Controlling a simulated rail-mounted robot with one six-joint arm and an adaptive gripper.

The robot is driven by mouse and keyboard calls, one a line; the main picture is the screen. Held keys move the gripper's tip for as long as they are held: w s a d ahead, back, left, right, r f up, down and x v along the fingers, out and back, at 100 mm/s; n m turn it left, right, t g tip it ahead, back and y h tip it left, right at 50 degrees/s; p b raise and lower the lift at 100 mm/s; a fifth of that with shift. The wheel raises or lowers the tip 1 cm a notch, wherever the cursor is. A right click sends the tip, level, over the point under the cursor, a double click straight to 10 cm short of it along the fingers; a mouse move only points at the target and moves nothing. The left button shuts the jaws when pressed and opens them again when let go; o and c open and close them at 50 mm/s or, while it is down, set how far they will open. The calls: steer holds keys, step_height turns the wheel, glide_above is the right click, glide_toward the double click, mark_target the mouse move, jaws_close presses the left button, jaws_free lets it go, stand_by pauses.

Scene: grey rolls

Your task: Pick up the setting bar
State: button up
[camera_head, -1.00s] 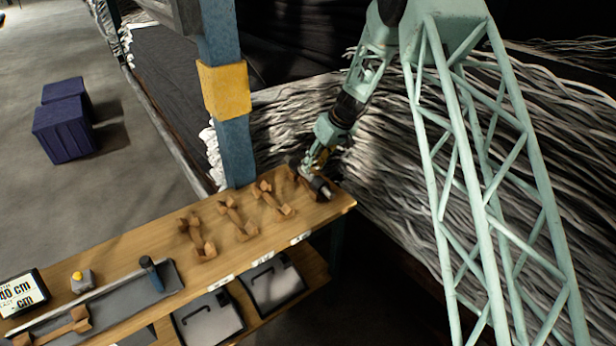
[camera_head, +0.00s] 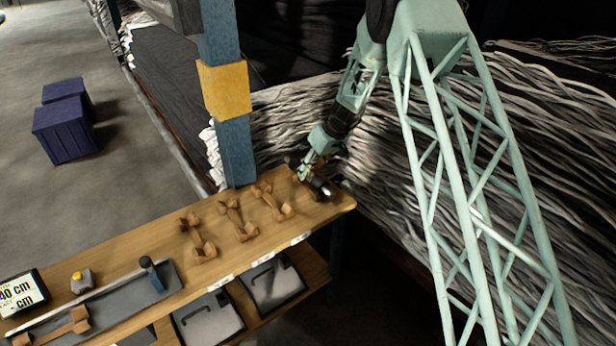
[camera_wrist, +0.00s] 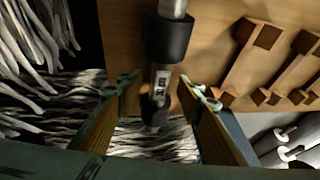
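The setting bar (camera_wrist: 160,85) is a dark rod with a small white label, a wide black collar and a bare metal part beyond it. In the wrist view it runs down from the top centre, its dark end lying in the gap between my fingers. My gripper (camera_wrist: 166,90) is open, with one finger on each side of the bar and visible space to both. In the head view my gripper (camera_head: 305,172) is at the right end of the wooden bench, close over the bar (camera_head: 325,190), which it partly hides. Whether the bar rests on a support is unclear.
Several wooden bar holders (camera_head: 238,221) stand along the bench (camera_head: 130,255) to the left. A grey tray (camera_head: 172,275) with a dark-handled tool lies further left. A blue post (camera_head: 236,150) rises behind the bench. Grey strands (camera_head: 420,150) hang close behind my arm.

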steer(key=shift+w+a+f, duration=0.15)
steer(key=shift+a+f, duration=0.05)
steer(key=shift+f, duration=0.35)
jaws_close()
stand_by(0.4)
steer(key=shift+r, duration=0.1)
steer(key=shift+r, duration=1.6)
steer(key=shift+a+r, duration=0.1)
steer(key=s+a+b, duration=0.1)
steer(key=s+a, duration=0.1)
steer(key=s, duration=0.5)
steer(key=s+a+r+b, duration=0.1)
steer(key=s+a, duration=0.2)
steer(key=s, duration=0.5)
steer(key=shift+r, duration=0.2)
